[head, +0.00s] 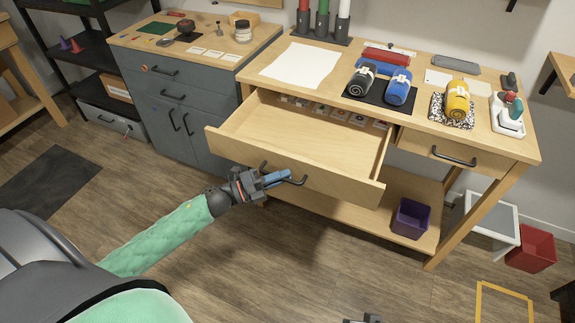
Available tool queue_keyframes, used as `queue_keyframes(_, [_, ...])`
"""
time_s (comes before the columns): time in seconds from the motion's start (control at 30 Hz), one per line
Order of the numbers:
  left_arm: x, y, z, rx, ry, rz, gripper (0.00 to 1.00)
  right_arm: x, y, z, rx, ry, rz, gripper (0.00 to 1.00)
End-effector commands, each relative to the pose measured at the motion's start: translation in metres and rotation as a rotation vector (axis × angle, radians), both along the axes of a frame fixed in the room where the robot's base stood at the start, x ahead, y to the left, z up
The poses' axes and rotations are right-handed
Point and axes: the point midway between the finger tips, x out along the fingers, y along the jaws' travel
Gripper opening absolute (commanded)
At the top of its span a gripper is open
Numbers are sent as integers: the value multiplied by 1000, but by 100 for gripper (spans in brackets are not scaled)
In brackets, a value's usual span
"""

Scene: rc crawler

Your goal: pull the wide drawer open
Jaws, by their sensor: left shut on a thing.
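The wide drawer (335,190) of the wooden workbench stands pulled well out, with its pale wood inside showing. Its floor is mostly bare, and a row of small items lies at the back under the bench top. A dark bar handle (298,181) sits on the drawer front. My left gripper (276,179), with blue fingers, is shut on this handle near its middle. My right gripper (364,319) only just shows at the bottom edge, so its jaws cannot be read.
A narrower drawer (482,165) to the right is shut. A purple bin (410,218) stands on the lower shelf. A grey cabinet (175,95) is at left.

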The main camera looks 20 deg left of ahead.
Motion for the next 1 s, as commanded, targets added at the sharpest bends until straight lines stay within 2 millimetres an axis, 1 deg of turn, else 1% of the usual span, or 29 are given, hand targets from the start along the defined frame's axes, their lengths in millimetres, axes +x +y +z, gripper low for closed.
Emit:
queue_keyframes(0.1, [-11, 1, -1, 1, 1, 1, 0, -1, 0, 0, -1, 2, 0, 36])
queue_keyframes(0.23, [-18, 1, -1, 1, 2, 1, 0, -1, -1, 0, -3, 3, 0, 36])
queue_keyframes(0.67, [-20, 1, -1, 1, 1, 1, 0, -1, -2, 0, -4, 3, -1, 36])
queue_keyframes(0.7, [-20, 1, -1, 1, 1, 1, 13, 0, -2, 0, -4, 3, -1, 36])
queue_keyframes(0.77, [-20, 1, -1, 1, 1, 1, 24, 0, -2, 0, -4, 3, -1, 36])
queue_keyframes(0.8, [-20, 1, -1, 1, 1, 1, 32, 0, -2, 0, -4, 3, -1, 36])
queue_keyframes(1.0, [-20, 1, 0, 0, 0, 1, 32, 1, -1, 1, -3, 2, -2, 36])
